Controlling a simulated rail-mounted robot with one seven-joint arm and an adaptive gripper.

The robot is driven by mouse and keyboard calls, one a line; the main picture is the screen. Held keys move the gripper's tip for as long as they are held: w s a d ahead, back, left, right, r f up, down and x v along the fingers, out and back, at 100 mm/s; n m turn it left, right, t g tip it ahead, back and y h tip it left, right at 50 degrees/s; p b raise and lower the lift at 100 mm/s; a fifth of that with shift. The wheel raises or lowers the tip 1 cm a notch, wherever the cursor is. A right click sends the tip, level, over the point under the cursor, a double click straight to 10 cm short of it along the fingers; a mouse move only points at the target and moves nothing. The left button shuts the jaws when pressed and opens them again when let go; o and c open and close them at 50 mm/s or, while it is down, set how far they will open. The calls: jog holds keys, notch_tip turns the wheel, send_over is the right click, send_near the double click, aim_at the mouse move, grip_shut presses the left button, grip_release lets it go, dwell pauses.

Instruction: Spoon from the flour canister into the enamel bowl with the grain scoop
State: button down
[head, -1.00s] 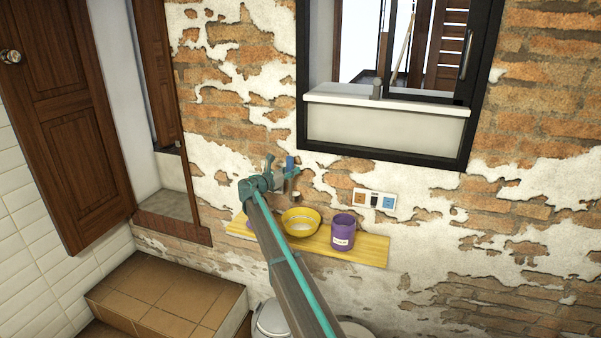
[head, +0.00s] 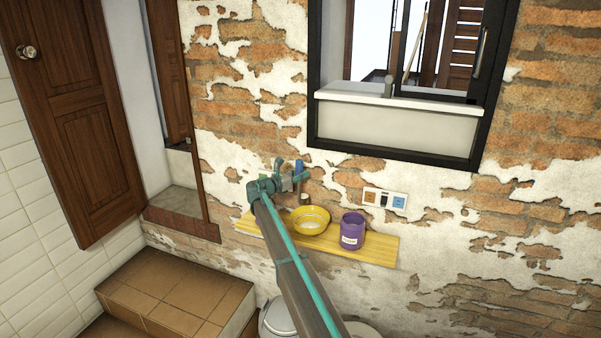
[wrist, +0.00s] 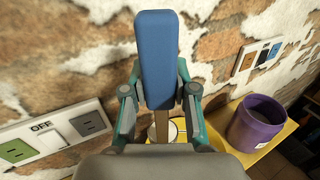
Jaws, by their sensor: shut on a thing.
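My gripper (head: 298,179) is shut on the blue handle (wrist: 157,60) of the grain scoop, which stands roughly upright in its jaws. The scoop's small cup (head: 305,199) hangs below my gripper, just above the back of the yellow bowl in the head view. The yellow enamel bowl (head: 296,226) stands on the shelf and has something whitish inside; I cannot tell what. In the wrist view the bowl (wrist: 181,146) is partly hidden behind my gripper. A purple canister with a pale label (head: 352,230) stands right of the bowl, its open top showing in the wrist view (wrist: 257,122).
The narrow wooden shelf (head: 384,250) runs along the brick wall, with free room at its right end. A socket panel (head: 385,199) sits on the wall above it; another (wrist: 50,138) is at left in the wrist view. A window sill (head: 396,104) juts out higher up.

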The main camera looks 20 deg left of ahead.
jog(key=shift+f, duration=0.55)
jog(key=shift+s+d+f+b, duration=0.1)
jog(key=shift+f+b, duration=0.1)
jog(key=shift+b, duration=0.2)
jog(key=s+d+f+m+b, duration=0.2)
jog(key=s+d+m+b, duration=0.1)
jog(key=d+m+b, duration=0.4)
jog(key=s+d+f+m+b, duration=0.15)
jog(key=m+b, duration=0.35)
jog(key=b, duration=0.5)
jog(key=s+d+f+m+b, duration=0.2)
jog(key=f+m+b, duration=0.6)
jog(key=b, duration=1.2)
jog(key=d+m, duration=0.1)
jog(key=m, duration=0.1)
jog(key=shift+f+m+b, duration=0.2)
jog(key=shift+m+b, duration=0.1)
jog(key=shift+b, duration=0.05)
dwell(0.7)
dwell(1.4)
